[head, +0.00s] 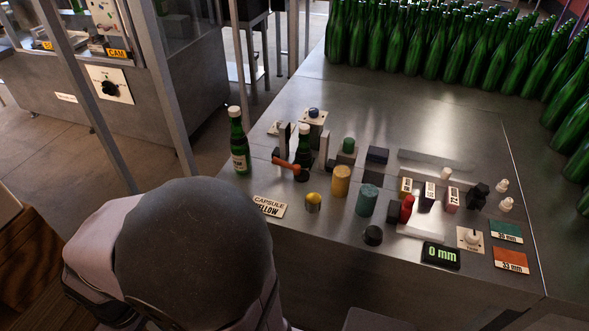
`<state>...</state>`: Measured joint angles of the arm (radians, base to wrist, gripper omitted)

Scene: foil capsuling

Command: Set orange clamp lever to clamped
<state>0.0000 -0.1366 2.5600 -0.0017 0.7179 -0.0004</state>
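The orange clamp lever (286,163) lies low in front of a small clamp with pale upright jaws (323,146). It runs slightly down to the right, its right end near a dark round base. A green bottle (304,140) stands upright between the jaws. Whether the jaws touch the bottle is too small to tell. My gripper is not in view. Only a rounded dark and pale part of my arm shows at the bottom left, apart from the lever in the picture.
A labelled green bottle (239,142) stands left of the clamp. A "0 mm" display (441,255) is at right. Many bottles (440,45) fill the back.

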